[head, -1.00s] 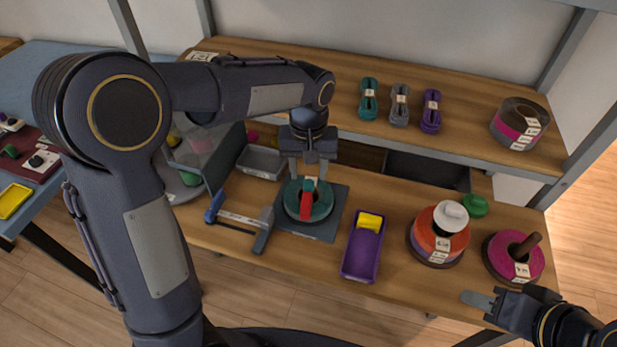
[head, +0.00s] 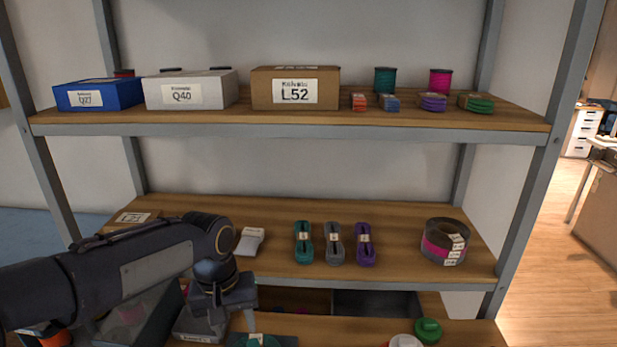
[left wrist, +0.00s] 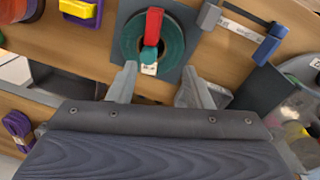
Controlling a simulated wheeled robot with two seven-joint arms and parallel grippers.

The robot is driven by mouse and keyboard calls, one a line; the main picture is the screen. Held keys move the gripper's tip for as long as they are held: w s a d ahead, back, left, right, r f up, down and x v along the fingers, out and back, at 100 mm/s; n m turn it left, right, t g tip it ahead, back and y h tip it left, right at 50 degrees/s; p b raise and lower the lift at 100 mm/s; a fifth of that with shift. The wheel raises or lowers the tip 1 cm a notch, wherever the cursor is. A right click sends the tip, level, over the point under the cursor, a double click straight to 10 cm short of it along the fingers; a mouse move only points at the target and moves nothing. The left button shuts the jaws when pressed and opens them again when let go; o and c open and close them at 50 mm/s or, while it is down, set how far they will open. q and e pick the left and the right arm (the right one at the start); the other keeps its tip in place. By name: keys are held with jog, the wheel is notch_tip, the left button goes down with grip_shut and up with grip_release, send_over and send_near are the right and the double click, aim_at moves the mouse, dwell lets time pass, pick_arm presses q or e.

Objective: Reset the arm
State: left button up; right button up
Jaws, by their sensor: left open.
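My left gripper (head: 233,312) is at the lower left of the head view, above the lower worktop. In the left wrist view its two fingers (left wrist: 165,86) are apart with nothing between them. A teal coil with a red piece and a white label (left wrist: 172,45) lies on a dark square mat (left wrist: 126,22) just beyond the fingertips, apart from them. In the head view only the top of the coil (head: 264,341) shows at the bottom edge. My right gripper is out of view.
The middle shelf (head: 280,280) holds teal (head: 303,243), grey (head: 334,244) and purple (head: 365,245) cord bundles and a large roll (head: 443,242). The upper shelf (head: 300,128) holds labelled boxes and spools. The wrist view shows a purple tray (left wrist: 80,14) and a blue-handled tool (left wrist: 240,27).

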pick_arm(q)
jog(key=s+a+t+h, duration=0.1)
jog(key=s+a+t, duration=0.1)
jog(key=s, duration=0.8)
jog(key=s+a+t+h, duration=0.1)
jog(key=s+a+t, duration=0.2)
jog(key=s, duration=0.7)
jog(key=shift+m+h+p, duration=0.35)
jog(key=shift+m+h, duration=0.05)
